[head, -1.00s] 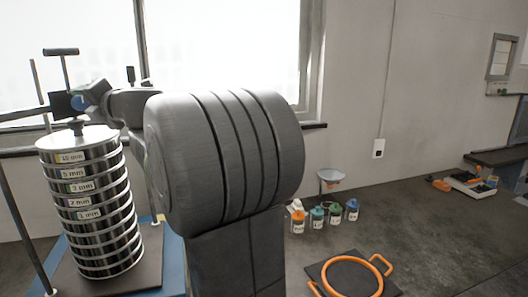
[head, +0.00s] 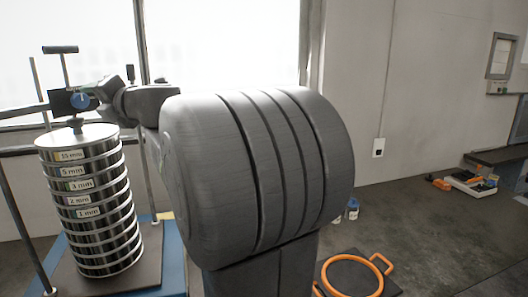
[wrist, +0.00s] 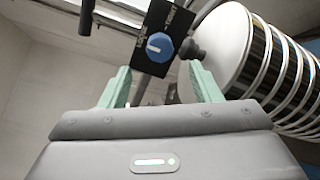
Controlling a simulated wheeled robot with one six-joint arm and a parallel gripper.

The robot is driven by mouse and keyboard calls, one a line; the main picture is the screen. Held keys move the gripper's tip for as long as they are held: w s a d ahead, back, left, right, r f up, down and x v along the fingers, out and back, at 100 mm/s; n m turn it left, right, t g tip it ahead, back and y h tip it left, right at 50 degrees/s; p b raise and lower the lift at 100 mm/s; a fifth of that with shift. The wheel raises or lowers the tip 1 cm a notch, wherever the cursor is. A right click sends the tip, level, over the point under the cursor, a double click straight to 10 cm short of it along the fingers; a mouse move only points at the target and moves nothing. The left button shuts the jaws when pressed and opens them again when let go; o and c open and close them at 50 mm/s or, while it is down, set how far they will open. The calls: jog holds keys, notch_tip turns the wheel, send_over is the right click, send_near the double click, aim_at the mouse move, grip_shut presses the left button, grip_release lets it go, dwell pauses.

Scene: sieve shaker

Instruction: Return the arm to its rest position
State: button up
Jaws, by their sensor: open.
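My gripper (wrist: 161,88) is open and empty, its two pale green fingers spread in the wrist view. A black clamp block with a blue knob (wrist: 159,47) shows beyond the fingertips, apart from them as far as I can tell. The sieve stack (wrist: 262,60) lies to the right of the fingers, its lid knob near the right fingertip. In the head view the stack (head: 92,212) stands upright with labelled steel rings, and the blue knob (head: 80,101) is above its lid. My arm is raised and fills the middle of the head view; its fingers cannot be made out there.
The sieve stack stands on a blue-edged shaker base (head: 172,262) between metal rods. An orange-handled ring (head: 352,277) lies on a dark mat at the lower right. Bottles (head: 352,210) are mostly hidden behind my arm. A tray of tools (head: 470,183) is at the far right.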

aim_at(82, 101)
jog(key=x, duration=0.6)
jog(key=shift+w+a+p, duration=0.15)
jog(key=shift+a+p, duration=0.15)
jog(key=shift+p, duration=0.1)
jog(key=shift+w+a, duration=0.2)
jog(key=shift+a, duration=0.1)
jog(key=shift+m+p, duration=0.35)
jog(key=shift+m, duration=0.35)
jog(key=shift+s+d+r+m, duration=0.1)
jog(key=shift+d+m, duration=0.1)
jog(key=shift+m, duration=0.7)
jog(key=shift+a+m+p, duration=0.1)
jog(key=shift+m+p, duration=0.4)
jog(key=shift+m, duration=0.4)
jog(key=m, duration=0.8)
jog(key=shift+y, duration=0.3)
jog(key=shift+m+b, duration=0.65)
jog(key=shift+m, duration=1.55)
